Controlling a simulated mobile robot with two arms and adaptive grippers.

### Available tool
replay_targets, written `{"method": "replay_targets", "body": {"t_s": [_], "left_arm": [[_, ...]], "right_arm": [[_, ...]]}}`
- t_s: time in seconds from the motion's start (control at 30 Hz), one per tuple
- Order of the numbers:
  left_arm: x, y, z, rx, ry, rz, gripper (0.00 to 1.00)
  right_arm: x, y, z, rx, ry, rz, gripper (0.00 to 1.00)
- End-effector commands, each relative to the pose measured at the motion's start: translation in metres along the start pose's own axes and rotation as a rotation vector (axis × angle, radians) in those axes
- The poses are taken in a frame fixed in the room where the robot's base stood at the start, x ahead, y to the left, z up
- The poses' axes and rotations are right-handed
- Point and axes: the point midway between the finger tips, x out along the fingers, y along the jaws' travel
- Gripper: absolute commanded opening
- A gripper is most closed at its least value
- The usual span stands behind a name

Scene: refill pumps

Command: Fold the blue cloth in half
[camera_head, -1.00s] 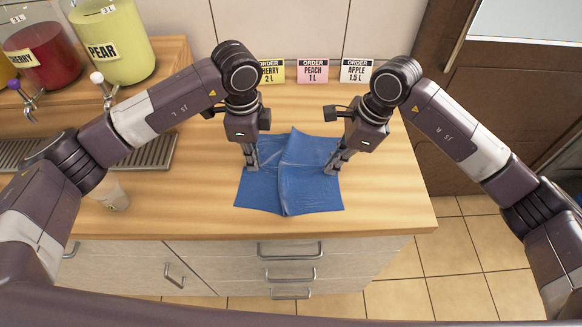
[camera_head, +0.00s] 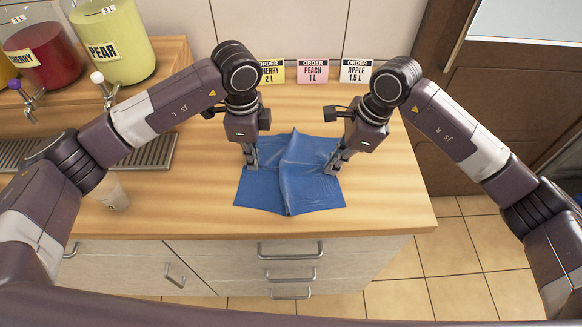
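The blue cloth (camera_head: 288,190) lies on the wooden counter, wrinkled, with a raised ridge running from its far edge toward the near edge. Its near corners lie flat on the wood. My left gripper (camera_head: 251,167) points down at the cloth's left edge, its fingertips at the fabric. My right gripper (camera_head: 333,168) points down at the cloth's right edge in the same way. At this size I cannot tell whether either gripper's fingers pinch the fabric. Parts of the cloth's far left and far right edges are hidden behind the grippers.
Order cards for cherry (camera_head: 271,71), peach (camera_head: 312,71) and apple (camera_head: 356,71) stand at the back. Dispensers with red (camera_head: 45,62) and yellow-green (camera_head: 112,45) liquid stand at the left. A cup (camera_head: 112,194) is partly behind my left arm. The counter's front right is clear.

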Motion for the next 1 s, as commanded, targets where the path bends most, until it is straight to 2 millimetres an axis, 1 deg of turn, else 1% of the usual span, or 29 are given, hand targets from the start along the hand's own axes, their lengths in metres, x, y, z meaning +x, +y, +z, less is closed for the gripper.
{"method": "replay_targets", "body": {"t_s": [0.03, 0.7, 0.87, 1.0], "left_arm": [[0.005, 0.003, 0.001, 0.001, -0.003, 0.010, 0.00], [0.006, 0.004, 0.001, 0.001, -0.004, 0.013, 0.00], [0.002, 0.004, 0.001, 0.001, -0.004, 0.013, 0.00], [-0.007, 0.003, 0.001, 0.001, -0.004, 0.011, 0.00]], "right_arm": [[0.003, 0.001, -0.002, 0.002, 0.004, 0.004, 0.00], [0.003, 0.001, -0.002, 0.002, 0.004, 0.004, 0.00], [-0.001, 0.001, -0.001, 0.002, 0.004, 0.004, 0.00], [-0.009, 0.001, 0.002, 0.001, 0.003, 0.003, 0.00]]}}
